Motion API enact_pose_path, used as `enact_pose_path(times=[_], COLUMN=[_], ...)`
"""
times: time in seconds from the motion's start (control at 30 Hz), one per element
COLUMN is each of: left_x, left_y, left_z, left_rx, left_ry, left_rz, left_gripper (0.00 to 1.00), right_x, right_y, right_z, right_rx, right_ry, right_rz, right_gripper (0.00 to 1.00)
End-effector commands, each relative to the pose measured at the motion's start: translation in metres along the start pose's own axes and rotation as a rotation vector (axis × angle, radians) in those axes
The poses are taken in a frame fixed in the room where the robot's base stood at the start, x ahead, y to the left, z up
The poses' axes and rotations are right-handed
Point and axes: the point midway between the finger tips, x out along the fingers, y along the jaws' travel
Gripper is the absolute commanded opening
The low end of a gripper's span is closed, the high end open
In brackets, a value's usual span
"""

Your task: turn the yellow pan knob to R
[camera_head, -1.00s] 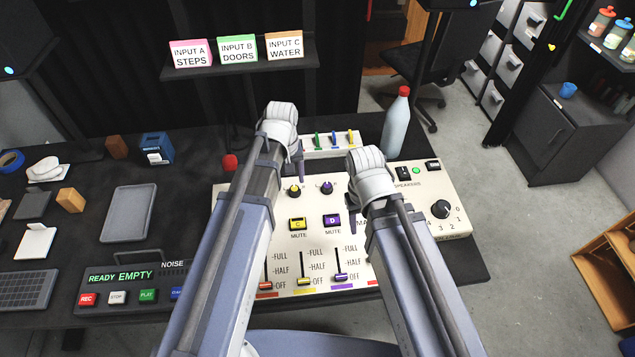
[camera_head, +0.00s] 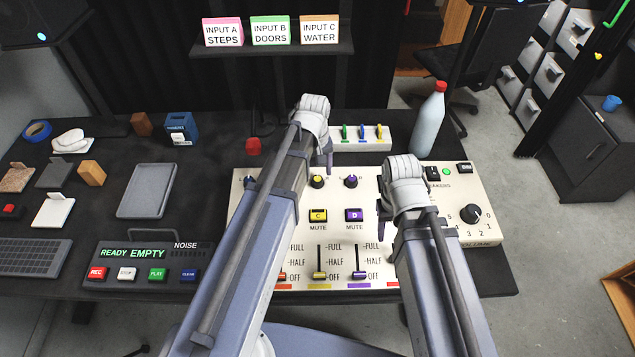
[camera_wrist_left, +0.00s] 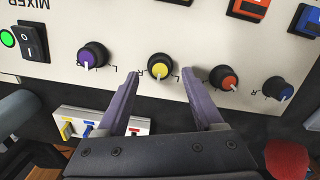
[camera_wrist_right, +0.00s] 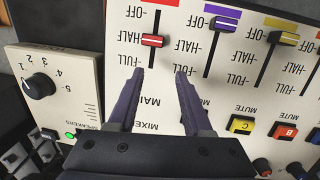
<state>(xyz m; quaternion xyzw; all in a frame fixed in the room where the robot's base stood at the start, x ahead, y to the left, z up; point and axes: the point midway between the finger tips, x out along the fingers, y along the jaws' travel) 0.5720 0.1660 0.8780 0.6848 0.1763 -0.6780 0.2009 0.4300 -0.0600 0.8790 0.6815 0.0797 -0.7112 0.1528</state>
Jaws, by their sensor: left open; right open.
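The yellow pan knob (camera_head: 317,181) is on the cream mixer panel, between a blue knob and a purple knob (camera_head: 352,181). In the left wrist view the yellow knob (camera_wrist_left: 160,66) lies between and beyond my fingertips, its pale pointer line towards the bottom of that picture, roughly midway between small side letters. My left gripper (camera_wrist_left: 161,78) is open and empty, and the fingers look apart from the knob. In the head view the left gripper (camera_head: 326,158) is just behind the knob. My right gripper (camera_wrist_right: 160,72) is open and empty over the panel near the red slider (camera_wrist_right: 152,41).
An orange knob (camera_wrist_left: 224,77) and a blue knob (camera_wrist_left: 277,88) stand close beside the yellow one. Mute buttons (camera_head: 318,215) and sliders lie nearer me. A white box with coloured switches (camera_head: 362,145) and a bottle (camera_head: 428,122) stand behind the panel.

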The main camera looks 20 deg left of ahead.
Motion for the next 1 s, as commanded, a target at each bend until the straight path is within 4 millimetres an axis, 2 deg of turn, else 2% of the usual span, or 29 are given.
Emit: enact_pose_path(times=[0.03, 0.2, 0.53, 1.0], left_x=[0.014, 0.026, 0.027, 0.027], left_y=[0.000, 0.000, 0.000, 0.000], left_z=[0.000, 0.000, 0.000, 0.000], left_rx=[0.000, 0.000, 0.000, 0.000], left_ry=[0.000, 0.000, 0.000, 0.000], left_rz=[0.000, 0.000, 0.000, 0.000], left_gripper=[0.69, 0.69, 0.69, 0.17], right_x=[0.014, 0.026, 0.026, 0.027], right_y=[-0.001, -0.003, -0.003, -0.003], right_z=[-0.001, -0.002, -0.002, -0.002], right_rx=[0.000, 0.000, 0.000, 0.000], right_ry=[0.000, 0.000, 0.000, 0.000], right_rz=[0.000, 0.000, 0.000, 0.000], right_gripper=[0.50, 0.50, 0.50, 0.50])
